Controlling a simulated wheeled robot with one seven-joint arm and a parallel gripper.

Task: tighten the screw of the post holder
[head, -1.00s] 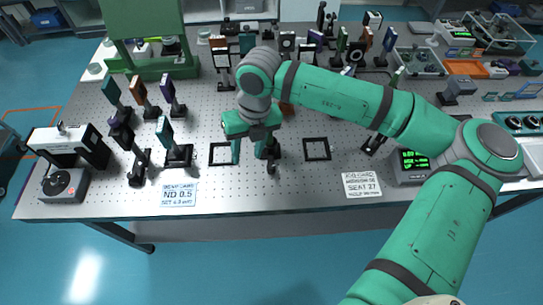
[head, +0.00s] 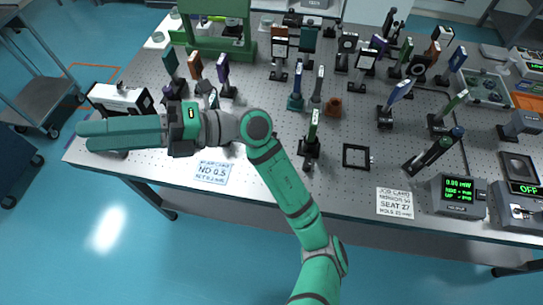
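A post holder (head: 309,150) with a black base stands near the front middle of the optical table (head: 345,192). It carries an upright post with a narrow pale green-edged optic (head: 314,124). I cannot clearly make out its screw at this size.
A square black frame (head: 346,157) lies right of the post holder. Cards marked ND 0.5 (head: 212,172) and SEAT 27 (head: 395,203) lie at the front. A meter (head: 459,194) reads 0.00 mW. Several mounted optics crowd behind. My arm covers part of the table's left front.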

